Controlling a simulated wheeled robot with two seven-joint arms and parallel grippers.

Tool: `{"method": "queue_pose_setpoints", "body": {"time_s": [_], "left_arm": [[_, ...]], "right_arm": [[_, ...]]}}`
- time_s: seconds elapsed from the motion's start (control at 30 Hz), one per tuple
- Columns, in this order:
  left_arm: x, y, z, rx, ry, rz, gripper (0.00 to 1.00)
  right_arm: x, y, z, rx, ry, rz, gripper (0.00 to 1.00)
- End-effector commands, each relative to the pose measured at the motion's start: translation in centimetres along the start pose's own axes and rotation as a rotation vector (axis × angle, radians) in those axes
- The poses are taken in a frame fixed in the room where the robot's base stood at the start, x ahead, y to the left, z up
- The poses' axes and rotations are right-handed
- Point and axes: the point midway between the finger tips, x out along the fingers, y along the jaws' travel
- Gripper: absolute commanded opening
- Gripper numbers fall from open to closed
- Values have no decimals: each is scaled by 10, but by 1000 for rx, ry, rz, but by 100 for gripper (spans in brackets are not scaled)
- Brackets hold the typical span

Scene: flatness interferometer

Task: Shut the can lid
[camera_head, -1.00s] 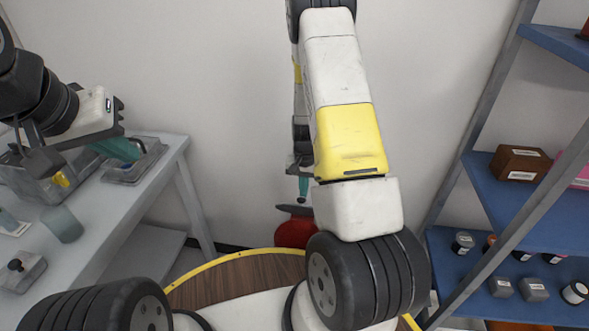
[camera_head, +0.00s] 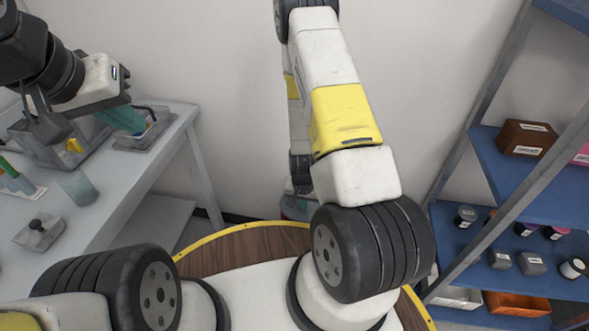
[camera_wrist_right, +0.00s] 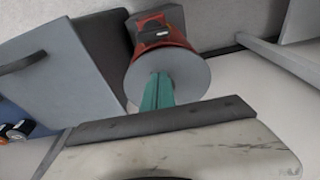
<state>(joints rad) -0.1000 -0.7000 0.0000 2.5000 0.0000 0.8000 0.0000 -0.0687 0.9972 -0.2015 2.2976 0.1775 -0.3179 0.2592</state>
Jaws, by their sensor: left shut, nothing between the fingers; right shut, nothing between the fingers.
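The red can (camera_wrist_right: 160,38) shows in the right wrist view, with a grey round lid (camera_wrist_right: 190,75) facing the camera in front of its red part. I cannot tell whether the lid is fully down. My right gripper (camera_wrist_right: 158,92) is shut and empty, its teal fingers in front of the lid; whether they touch it is unclear. In the head view my right forearm hides most of the can and that gripper. My left gripper (camera_head: 128,121) is shut and empty above the bench at the left, far from the can.
A grey bench (camera_head: 125,190) at the left holds a grey box, a small tray (camera_head: 150,133), a translucent cup (camera_head: 77,188) and a block with a knob (camera_head: 40,231). A blue shelf rack (camera_head: 500,200) with boxes and jars stands at the right. A wall is behind the can.

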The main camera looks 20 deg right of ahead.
Motion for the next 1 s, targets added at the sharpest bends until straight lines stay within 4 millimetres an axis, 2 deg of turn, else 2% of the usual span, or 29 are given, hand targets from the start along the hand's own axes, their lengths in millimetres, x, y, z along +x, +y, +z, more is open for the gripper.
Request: {"method": "queue_pose_setpoints", "body": {"time_s": [0.2, 0.4, 1.0], "left_arm": [[0, 0, 0, 0, 0, 0, 0], [0, 0, 0, 0, 0, 0, 0], [0, 0, 0, 0, 0, 0, 0]], "right_arm": [[19, 1, 12, 0, -2, 1, 0], [28, 0, 17, 0, -1, 0, 0], [30, 0, 18, 0, 0, 0, 0]]}}
